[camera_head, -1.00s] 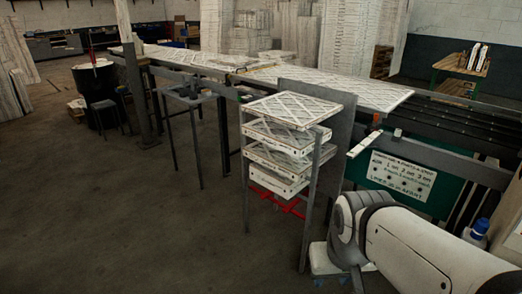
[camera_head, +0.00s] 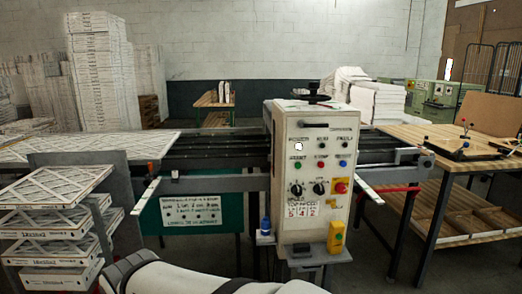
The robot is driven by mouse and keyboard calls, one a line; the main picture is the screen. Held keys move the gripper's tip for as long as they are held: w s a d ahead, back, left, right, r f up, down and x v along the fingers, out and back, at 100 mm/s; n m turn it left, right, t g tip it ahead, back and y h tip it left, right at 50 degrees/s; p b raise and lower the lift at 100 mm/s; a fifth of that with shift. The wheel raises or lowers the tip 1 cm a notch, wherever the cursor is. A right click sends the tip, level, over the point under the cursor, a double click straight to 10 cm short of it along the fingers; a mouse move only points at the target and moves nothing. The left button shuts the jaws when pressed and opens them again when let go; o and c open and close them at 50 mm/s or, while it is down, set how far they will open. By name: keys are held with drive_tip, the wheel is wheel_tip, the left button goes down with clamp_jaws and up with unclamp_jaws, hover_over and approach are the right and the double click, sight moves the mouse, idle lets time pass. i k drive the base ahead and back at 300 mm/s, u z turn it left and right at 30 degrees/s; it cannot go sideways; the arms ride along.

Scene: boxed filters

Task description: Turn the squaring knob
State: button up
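The beige control cabinet (camera_head: 312,222) stands at the center of the view. Two black rotary knobs sit side by side on its face, a left knob (camera_head: 296,190) and a right knob (camera_head: 319,188). Their labels are too small to read, so I cannot tell which is the squaring knob. A dark handwheel (camera_head: 314,88) is on top of the cabinet. My white arm shows along the bottom edge, left of and in front of the cabinet. My gripper is not in view.
A red-and-yellow switch (camera_head: 341,187) is beside the right knob. A yellow box (camera_head: 335,237) hangs below it. A blue bottle (camera_head: 265,226) stands left of the cabinet. A rack of framed filters (camera_head: 102,203) is at left, a wooden table (camera_head: 430,137) at right.

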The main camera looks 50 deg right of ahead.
sight(426, 164)
drive_tip(key=z, duration=3)
drive_tip(key=i, duration=3.3)
drive_tip(key=z, duration=0.25)
